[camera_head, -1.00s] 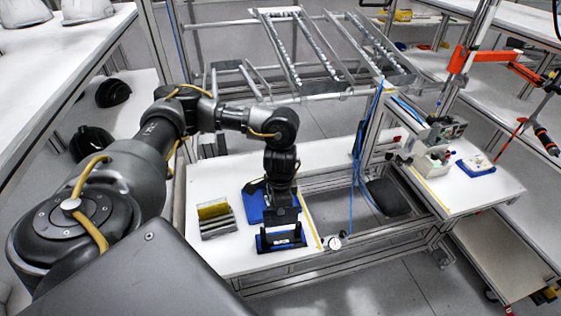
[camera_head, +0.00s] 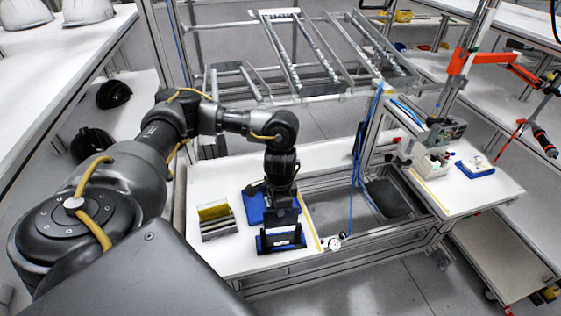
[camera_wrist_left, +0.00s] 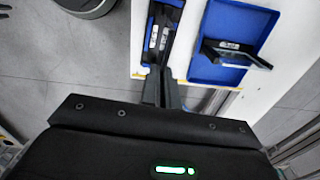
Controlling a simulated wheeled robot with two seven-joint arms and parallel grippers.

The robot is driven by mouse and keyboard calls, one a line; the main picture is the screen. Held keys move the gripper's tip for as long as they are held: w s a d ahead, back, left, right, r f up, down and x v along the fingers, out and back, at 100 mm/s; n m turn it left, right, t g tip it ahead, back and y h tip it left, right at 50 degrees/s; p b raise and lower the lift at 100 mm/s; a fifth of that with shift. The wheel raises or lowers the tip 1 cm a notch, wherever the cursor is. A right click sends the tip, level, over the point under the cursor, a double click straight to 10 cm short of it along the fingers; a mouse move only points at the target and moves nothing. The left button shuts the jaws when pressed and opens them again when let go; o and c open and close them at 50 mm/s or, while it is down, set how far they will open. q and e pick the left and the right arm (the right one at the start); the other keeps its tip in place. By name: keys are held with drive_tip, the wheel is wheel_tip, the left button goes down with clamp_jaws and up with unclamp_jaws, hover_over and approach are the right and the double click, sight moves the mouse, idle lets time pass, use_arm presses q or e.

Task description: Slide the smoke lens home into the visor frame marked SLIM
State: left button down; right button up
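My left gripper (camera_head: 283,213) points down over the nearer blue holder (camera_head: 265,246), close to the table's front edge. That holder bears an upright black visor frame (camera_head: 282,239); in the left wrist view a dark frame with pale labels (camera_wrist_left: 163,33) stands in it. The gripper's fingers (camera_wrist_left: 161,88) are close together at the near end of this frame, apparently shut on the thin dark smoke lens, which they mostly hide. A second blue holder (camera_head: 253,207), farther back, carries another labelled dark frame (camera_wrist_left: 237,54), tilted. The word SLIM cannot be read. My right gripper is not seen.
A rack with yellow and grey panes (camera_head: 216,221) stands left of the holders on the white table (camera_head: 212,180). A yellow strip (camera_head: 313,226) marks the table's right side. A blue cable and a round gauge (camera_head: 334,243) are beyond it.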

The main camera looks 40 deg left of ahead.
sight(280, 223)
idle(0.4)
use_arm(q)
drive_tip(key=shift+p, duration=0.45)
drive_tip(key=shift+f+b, duration=2.1)
drive_tip(key=shift+f, duration=1.95)
drive_tip(key=c, duration=1.6)
unclamp_jaws()
wheel_tip(280, 223, up, 11)
drive_tip(key=shift+f, duration=0.1)
drive_tip(key=shift+d, duration=0.1)
